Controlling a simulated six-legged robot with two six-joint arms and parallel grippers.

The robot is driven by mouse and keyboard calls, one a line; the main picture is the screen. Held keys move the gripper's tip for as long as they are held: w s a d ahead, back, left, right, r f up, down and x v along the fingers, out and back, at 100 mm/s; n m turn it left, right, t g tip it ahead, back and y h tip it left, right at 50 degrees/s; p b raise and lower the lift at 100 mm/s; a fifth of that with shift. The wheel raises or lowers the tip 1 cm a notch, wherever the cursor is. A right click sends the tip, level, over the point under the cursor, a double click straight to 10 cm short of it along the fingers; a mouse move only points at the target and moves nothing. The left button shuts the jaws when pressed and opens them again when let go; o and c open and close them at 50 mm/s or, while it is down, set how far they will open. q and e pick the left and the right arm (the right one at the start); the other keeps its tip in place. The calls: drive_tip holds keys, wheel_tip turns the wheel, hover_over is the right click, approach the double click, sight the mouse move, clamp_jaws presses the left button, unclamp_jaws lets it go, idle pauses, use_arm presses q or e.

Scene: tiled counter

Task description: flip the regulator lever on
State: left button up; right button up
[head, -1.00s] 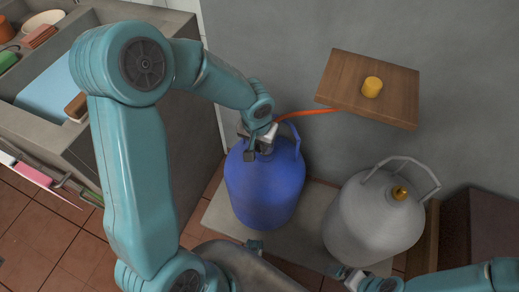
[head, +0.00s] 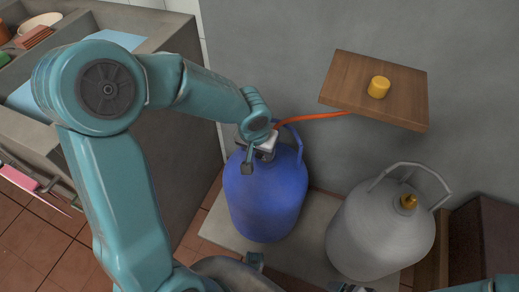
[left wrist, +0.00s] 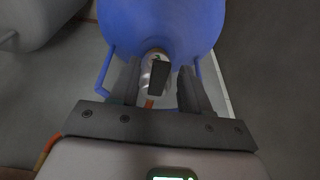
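The blue gas cylinder (head: 266,195) stands upright under my left arm. The regulator (head: 268,146) is a pale metal piece on its top, partly hidden by my left gripper (head: 247,162). In the left wrist view the regulator (left wrist: 147,68) carries a dark lever (left wrist: 158,79). My left gripper (left wrist: 160,90) is open, with one finger on each side of the lever and visible gaps between. Whether a finger touches the regulator is not clear. My right gripper (head: 350,287) is only partly in view at the bottom edge, away from the blue cylinder.
An orange hose (head: 312,116) runs from the regulator toward a wooden wall shelf (head: 355,92) with a yellow knob-like piece (head: 379,87). A grey cylinder (head: 375,235) with a brass valve stands at the right. A counter with a sink is at the left.

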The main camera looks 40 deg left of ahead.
use_arm(q)
drive_tip(key=p+v, duration=0.5)
drive_tip(key=v, duration=1.1)
drive_tip(key=shift+r, duration=0.2)
drive_tip(key=shift+d, duration=0.1)
drive_tip(key=s+d+f+g+h, duration=0.1)
drive_tip(key=d+f, duration=0.2)
drive_tip(key=f, duration=0.4)
drive_tip(key=d+f+m+h, duration=0.1)
drive_tip(key=d+f+h, duration=0.1)
drive_tip(key=d+f, duration=0.35)
drive_tip(key=s+d+f+g+h, duration=0.1)
drive_tip(key=d+f, duration=0.1)
drive_tip(key=f, duration=0.6)
drive_tip(key=s+d+f, duration=0.3)
drive_tip(key=s+f, duration=0.5)
drive_tip(key=f, duration=0.3)
wheel_tip(320, 180, up, 15)
drive_tip(key=p, duration=1.6)
drive_tip(key=shift+s+r+h, duration=0.2)
drive_tip(key=shift+s+h, duration=0.1)
drive_tip(key=shift+d, duration=0.15)
